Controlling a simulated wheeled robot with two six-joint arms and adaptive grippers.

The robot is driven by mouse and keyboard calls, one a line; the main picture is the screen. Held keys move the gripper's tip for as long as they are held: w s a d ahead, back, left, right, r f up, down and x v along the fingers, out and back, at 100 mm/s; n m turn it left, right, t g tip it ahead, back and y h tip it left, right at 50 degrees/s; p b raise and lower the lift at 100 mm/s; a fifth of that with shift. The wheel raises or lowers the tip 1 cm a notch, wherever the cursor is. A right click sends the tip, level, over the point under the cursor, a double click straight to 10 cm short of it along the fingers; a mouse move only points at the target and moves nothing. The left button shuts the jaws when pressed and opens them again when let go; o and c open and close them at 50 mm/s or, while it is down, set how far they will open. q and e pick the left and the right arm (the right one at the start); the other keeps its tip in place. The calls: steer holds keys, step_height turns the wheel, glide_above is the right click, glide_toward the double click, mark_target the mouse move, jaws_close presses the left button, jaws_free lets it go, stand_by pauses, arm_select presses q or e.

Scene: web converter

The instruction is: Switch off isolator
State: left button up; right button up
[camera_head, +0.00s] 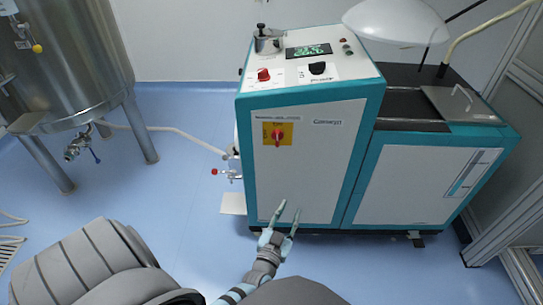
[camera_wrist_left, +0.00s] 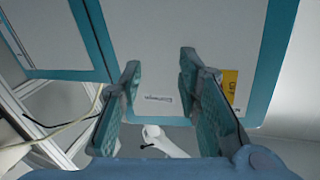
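The isolator (camera_head: 278,134) is a red rotary handle on a yellow plate, on the upper left of the white front panel of a teal-edged machine (camera_head: 318,190). In the left wrist view, part of its yellow plate (camera_wrist_left: 230,82) shows beside a finger; the red handle is hidden there. My left gripper (camera_head: 287,208) is open and empty, low in front of the panel and below the isolator in the head view. Its two spread fingers also show in the left wrist view (camera_wrist_left: 158,62), with the panel behind them. My right gripper is not in view.
The machine top has a red knob (camera_head: 263,75), a black switch (camera_head: 317,68) and a green display (camera_head: 308,50). A valve with a red end (camera_head: 228,174) juts out left of the machine. A steel tank (camera_head: 65,60) stands further left.

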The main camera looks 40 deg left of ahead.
arm_select(q)
step_height(320, 180, up, 4)
steer(key=w+a+n+t+y+b, duration=0.1)
steer(key=a+n+y+b, duration=0.15)
steer(key=y, duration=0.25)
steer(key=n+y, duration=0.3)
steer(key=y, duration=0.1)
glide_toward(277, 138)
steer(key=shift+h, duration=0.3)
steer(key=b+x, duration=0.2)
steer(key=x, duration=0.6)
steer(key=shift+w+a+r+b, duration=0.1)
steer(key=shift+a+r+b, duration=0.05)
steer(key=shift+a+b, duration=0.15)
steer(key=shift+w+a+r, duration=0.15)
steer(key=shift+w+r, duration=0.05)
steer(key=shift+w, duration=0.05)
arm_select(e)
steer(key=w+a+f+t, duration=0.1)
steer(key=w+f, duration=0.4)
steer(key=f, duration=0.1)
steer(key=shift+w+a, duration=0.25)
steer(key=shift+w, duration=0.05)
